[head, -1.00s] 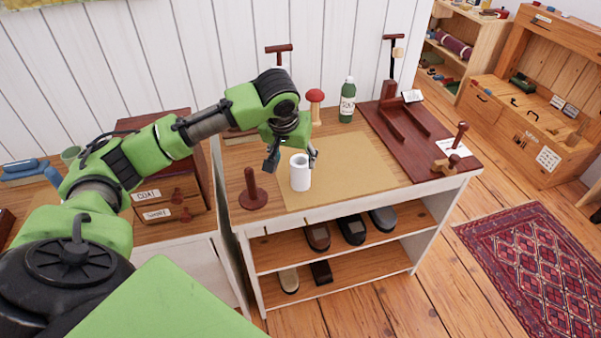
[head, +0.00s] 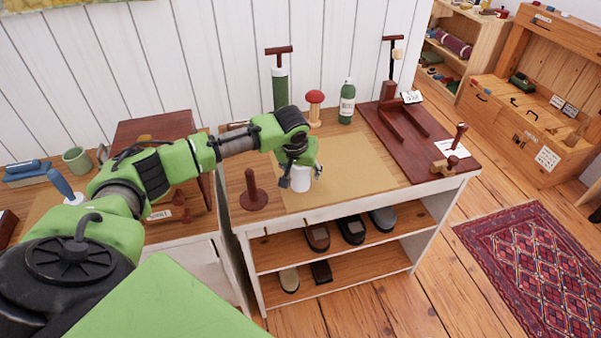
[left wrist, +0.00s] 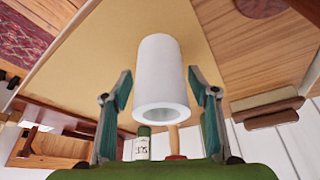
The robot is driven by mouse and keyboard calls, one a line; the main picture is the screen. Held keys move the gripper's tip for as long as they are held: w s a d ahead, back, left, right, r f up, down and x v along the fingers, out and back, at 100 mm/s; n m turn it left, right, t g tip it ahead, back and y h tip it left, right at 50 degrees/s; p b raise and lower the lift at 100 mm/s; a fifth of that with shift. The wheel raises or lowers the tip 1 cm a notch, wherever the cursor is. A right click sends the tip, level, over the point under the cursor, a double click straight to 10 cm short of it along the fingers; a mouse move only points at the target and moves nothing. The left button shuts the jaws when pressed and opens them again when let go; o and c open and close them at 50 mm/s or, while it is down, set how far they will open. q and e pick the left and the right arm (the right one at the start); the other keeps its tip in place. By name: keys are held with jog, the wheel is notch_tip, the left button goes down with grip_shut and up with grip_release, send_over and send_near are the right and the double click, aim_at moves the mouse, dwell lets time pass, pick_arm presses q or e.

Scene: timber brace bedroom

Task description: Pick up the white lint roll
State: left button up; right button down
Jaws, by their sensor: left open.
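The white lint roll (head: 300,183) stands upright on the tan mat (head: 350,165) on the workbench. My left gripper (head: 301,174) is over it from above in the head view, hiding its upper part. In the left wrist view the roll (left wrist: 160,75) shows as a white tube with its hollow end toward me. The left gripper (left wrist: 160,95) is open, with one finger on each side of the roll. A gap shows between each finger and the roll. My right gripper is not in view.
A dark red post on a round base (head: 253,192) stands left of the mat. A red mushroom-shaped tool (head: 315,105), a green bottle (head: 347,102) and a green pump (head: 280,85) stand behind. A dark red board (head: 420,145) lies to the right.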

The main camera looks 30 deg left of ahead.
pick_arm(q)
jog(key=shift+x, duration=0.9)
jog(key=shift+s, duration=0.1)
jog(key=c, duration=1.2)
